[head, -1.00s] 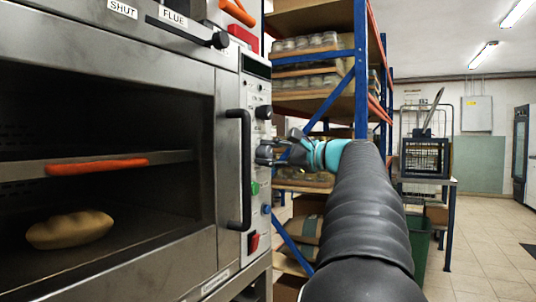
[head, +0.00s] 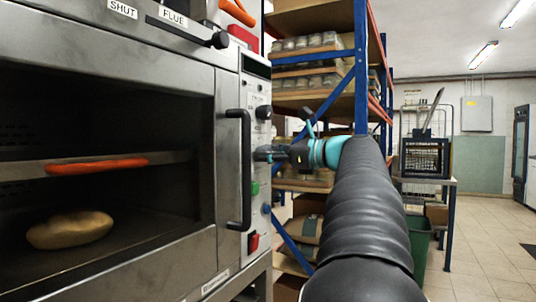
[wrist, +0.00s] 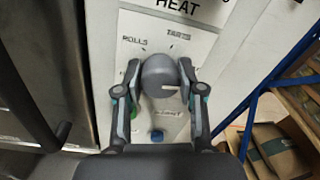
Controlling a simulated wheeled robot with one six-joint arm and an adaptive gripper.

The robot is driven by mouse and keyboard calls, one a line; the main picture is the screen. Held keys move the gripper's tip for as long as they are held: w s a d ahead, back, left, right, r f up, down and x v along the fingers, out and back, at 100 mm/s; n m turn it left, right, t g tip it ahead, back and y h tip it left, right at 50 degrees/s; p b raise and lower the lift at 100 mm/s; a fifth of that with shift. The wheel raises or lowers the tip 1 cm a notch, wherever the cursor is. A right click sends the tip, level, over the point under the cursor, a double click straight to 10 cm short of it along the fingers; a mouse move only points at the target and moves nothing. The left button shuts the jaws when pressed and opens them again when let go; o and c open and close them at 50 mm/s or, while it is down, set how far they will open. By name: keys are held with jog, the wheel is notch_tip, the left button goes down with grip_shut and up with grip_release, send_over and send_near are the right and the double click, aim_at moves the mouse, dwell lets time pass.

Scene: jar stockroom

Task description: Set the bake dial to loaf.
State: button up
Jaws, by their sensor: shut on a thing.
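The bake dial (wrist: 158,76) is a round grey knob on the oven's pale control panel (wrist: 118,22). My gripper (wrist: 160,72) is shut on it, with one finger on each side. A pale mark on the dial's face lies toward its right side. The label ROLLS (wrist: 134,40) is up and left of the dial, and a label that looks like TARTS (wrist: 179,37) is up and right. A label below the dial is partly hidden and too blurred to read. In the head view my gripper (head: 262,153) is at the panel and hides the dial.
The oven door handle (head: 239,170) stands out left of the panel. Another dark knob (head: 263,112) is above my gripper; a green button (head: 255,188), blue knob (head: 266,209) and red switch (head: 253,241) are below. A blue-framed shelf (head: 361,70) stands close on the right.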

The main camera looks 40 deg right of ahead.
jog(key=shift+m, duration=0.4)
jog(key=o, duration=1.1)
jog(key=shift+o, duration=0.2)
jog(key=v, duration=1.2)
jog(key=shift+d, duration=0.1)
